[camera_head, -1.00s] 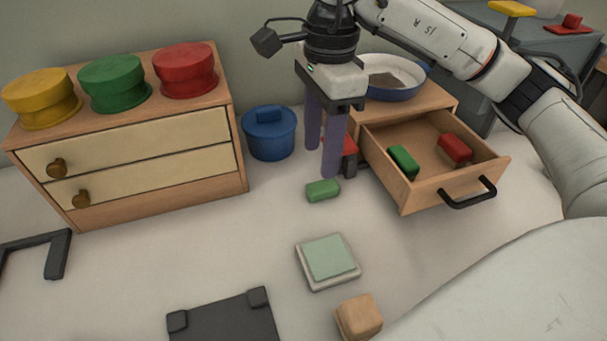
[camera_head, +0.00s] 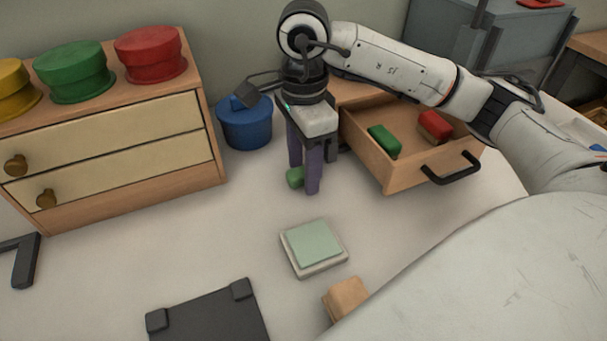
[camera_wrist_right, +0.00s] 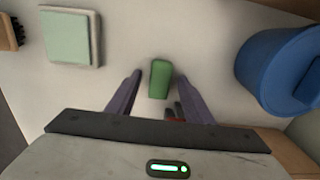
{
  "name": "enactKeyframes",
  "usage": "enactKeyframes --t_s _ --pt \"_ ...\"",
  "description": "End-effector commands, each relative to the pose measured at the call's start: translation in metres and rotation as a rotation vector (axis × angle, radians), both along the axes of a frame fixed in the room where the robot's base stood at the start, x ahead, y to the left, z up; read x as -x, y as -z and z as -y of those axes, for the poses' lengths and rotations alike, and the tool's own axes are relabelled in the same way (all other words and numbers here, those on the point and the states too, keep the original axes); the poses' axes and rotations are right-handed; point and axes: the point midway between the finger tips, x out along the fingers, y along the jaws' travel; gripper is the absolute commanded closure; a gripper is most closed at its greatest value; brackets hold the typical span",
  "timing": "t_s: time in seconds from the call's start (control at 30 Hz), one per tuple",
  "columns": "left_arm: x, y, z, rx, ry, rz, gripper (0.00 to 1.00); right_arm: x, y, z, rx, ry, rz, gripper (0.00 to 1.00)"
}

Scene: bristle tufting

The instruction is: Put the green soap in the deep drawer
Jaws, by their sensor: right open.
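A small green block (camera_head: 295,177), which looks like the green soap, lies on the table. My right gripper (camera_head: 304,181) points down over it, open, with its purple fingers on either side. In the right wrist view the green block (camera_wrist_right: 159,80) lies between the open fingertips (camera_wrist_right: 159,75), with gaps on both sides; I cannot tell the height of the tips. An open wooden drawer (camera_head: 403,180) with a black handle stands just right of the gripper. It holds another green block (camera_head: 384,140) and a red block (camera_head: 435,127). My left gripper is out of view.
A blue lidded pot (camera_head: 246,126) stands close left of the gripper. A two-drawer chest (camera_head: 110,135) with round coloured pots is at left. A pale green pad on a white tray (camera_head: 318,265), a tan block (camera_head: 345,298) and a dark plate (camera_head: 208,315) lie in front.

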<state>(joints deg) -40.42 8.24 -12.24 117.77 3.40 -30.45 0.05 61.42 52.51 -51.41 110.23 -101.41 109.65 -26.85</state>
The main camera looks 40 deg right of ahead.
Motion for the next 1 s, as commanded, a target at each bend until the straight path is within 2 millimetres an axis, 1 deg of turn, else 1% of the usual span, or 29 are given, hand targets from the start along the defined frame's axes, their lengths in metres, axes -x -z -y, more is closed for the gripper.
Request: enactKeyframes --t_s 0.1,0.13,0.27,0.3,0.4,0.43,0.47,0.67,0.77,0.87,1.0 --pt "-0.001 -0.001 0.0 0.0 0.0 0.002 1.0 0.0 -0.001 0.0 0.0 0.0 0.001 0.53" --pt "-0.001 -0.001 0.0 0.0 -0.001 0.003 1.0 0.0 -0.001 0.0 0.0 0.0 0.0 0.55" --pt "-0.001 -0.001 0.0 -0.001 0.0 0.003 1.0 0.0 -0.001 0.0 0.0 0.0 0.0 0.77" --pt "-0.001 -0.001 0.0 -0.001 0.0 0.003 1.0 0.0 -0.001 0.0 0.0 0.0 0.0 0.83" --pt "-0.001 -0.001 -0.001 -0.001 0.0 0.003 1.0 0.0 -0.001 0.0 0.0 0.0 0.0 0.98" --pt "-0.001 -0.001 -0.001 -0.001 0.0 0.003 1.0 0.0 -0.001 0.0 0.0 0.0 0.001 0.98" --pt "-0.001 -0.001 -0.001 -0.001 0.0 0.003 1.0 0.0 -0.001 0.0 0.0 0.0 0.001 1.0" --pt "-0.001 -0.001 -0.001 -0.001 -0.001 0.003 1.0 0.0 -0.002 0.0 0.0 0.0 0.001 1.0" --pt "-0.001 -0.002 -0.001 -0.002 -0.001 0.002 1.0 0.0 -0.006 0.0 0.0 0.0 0.002 1.0" --pt "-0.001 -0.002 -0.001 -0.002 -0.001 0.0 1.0 -0.001 -0.015 0.0 0.0 0.0 0.003 1.0" --pt "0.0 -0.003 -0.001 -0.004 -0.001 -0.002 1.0 -0.001 -0.035 0.0 -0.001 0.0 0.004 1.0"
